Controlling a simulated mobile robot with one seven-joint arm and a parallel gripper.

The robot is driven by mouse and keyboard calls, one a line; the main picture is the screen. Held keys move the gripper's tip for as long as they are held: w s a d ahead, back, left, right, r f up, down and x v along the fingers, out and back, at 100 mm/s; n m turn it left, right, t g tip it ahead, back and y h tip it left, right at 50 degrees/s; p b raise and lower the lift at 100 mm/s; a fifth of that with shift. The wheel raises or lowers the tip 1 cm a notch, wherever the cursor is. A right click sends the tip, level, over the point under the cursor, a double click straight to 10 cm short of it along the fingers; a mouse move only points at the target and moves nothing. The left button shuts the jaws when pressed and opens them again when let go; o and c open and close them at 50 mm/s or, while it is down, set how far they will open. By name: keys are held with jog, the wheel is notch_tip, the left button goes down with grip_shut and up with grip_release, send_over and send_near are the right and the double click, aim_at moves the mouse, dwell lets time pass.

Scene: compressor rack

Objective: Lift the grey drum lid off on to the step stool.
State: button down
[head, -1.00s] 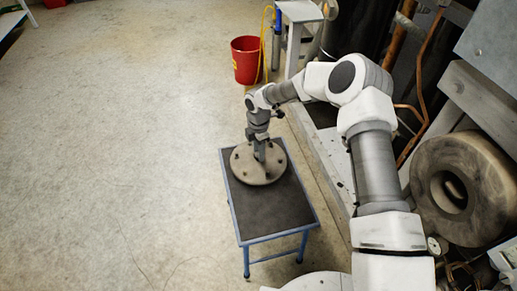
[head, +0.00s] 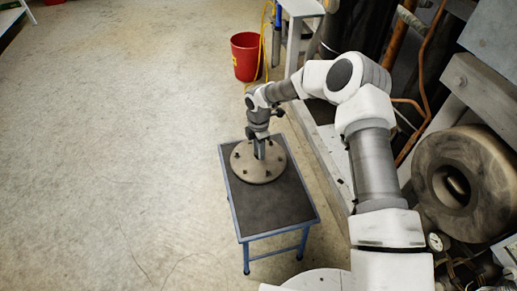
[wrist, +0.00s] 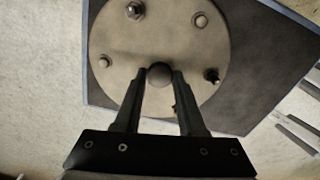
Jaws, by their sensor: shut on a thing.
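The grey drum lid (head: 268,171) is a round disc with several bolts around its rim and a round knob at its centre. It is over the far part of the step stool (head: 275,205), which has a dark top and blue legs. My gripper (head: 260,152) is above the lid's middle. In the wrist view my gripper (wrist: 160,78) is shut on the lid's central knob (wrist: 159,73), and the lid (wrist: 170,35) fills the upper middle. I cannot tell whether the lid rests on the stool top or is slightly above it.
A red bucket (head: 246,57) stands on the floor beyond the stool, with a pale stand (head: 301,12) near it. Pipes and a large round flanged part (head: 468,183) are on the right. The floor (head: 120,150) on the left is clear.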

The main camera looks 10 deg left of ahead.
jog(key=shift+r, duration=0.1)
jog(key=shift+c, duration=2)
grip_release()
jog(key=shift+c, duration=0.6)
notch_tip(320, 180, up, 7)
jog(key=p, duration=0.4)
jog(key=shift+p, duration=0.3)
